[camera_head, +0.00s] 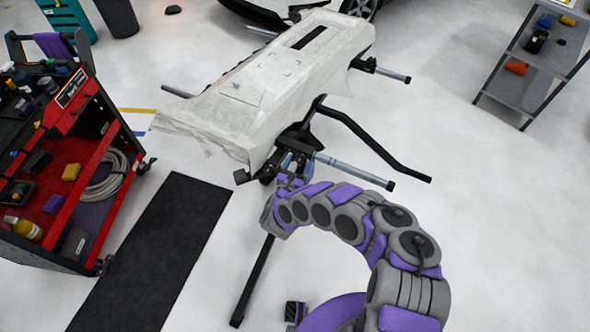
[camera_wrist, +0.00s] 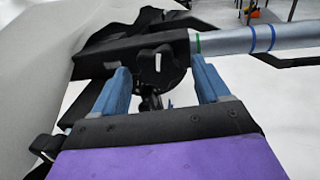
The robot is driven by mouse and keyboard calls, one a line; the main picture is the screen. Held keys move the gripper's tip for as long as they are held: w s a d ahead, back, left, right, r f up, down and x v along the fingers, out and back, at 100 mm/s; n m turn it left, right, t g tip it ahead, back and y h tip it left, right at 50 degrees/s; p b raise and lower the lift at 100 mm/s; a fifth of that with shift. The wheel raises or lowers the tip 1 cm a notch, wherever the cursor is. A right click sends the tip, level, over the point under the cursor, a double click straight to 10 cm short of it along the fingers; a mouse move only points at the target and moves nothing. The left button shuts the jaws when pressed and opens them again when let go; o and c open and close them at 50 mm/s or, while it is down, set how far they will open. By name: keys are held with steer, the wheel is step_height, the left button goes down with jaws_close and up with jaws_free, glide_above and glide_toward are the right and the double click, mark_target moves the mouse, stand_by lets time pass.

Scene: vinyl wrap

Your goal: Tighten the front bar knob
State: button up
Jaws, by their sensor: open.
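The front bar knob (camera_wrist: 161,66) is a black lobed knob under the near end of the stand, seen in the wrist view. My gripper (camera_wrist: 160,85) is open, with one blue finger to the left of the knob and the other to its right. I cannot tell whether either finger touches it. In the head view my gripper (camera_head: 290,167) is beside the black bracket at the front of the stand. The silver front bar (camera_head: 352,171) sticks out to the right, and in the wrist view it carries green and blue bands. The knob is not clear in the head view.
A wrapped white panel (camera_head: 270,84) lies on the stand above my gripper. A black bent bar (camera_head: 375,140) and a stand leg (camera_head: 254,280) reach out nearby. A red tool cart (camera_head: 100,130) stands left, a grey shelf (camera_head: 535,85) right. A black mat (camera_head: 155,255) lies on open floor.

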steer(key=p+v, duration=0.1)
steer(key=v, duration=1.6)
steer(key=shift+s, duration=0.15)
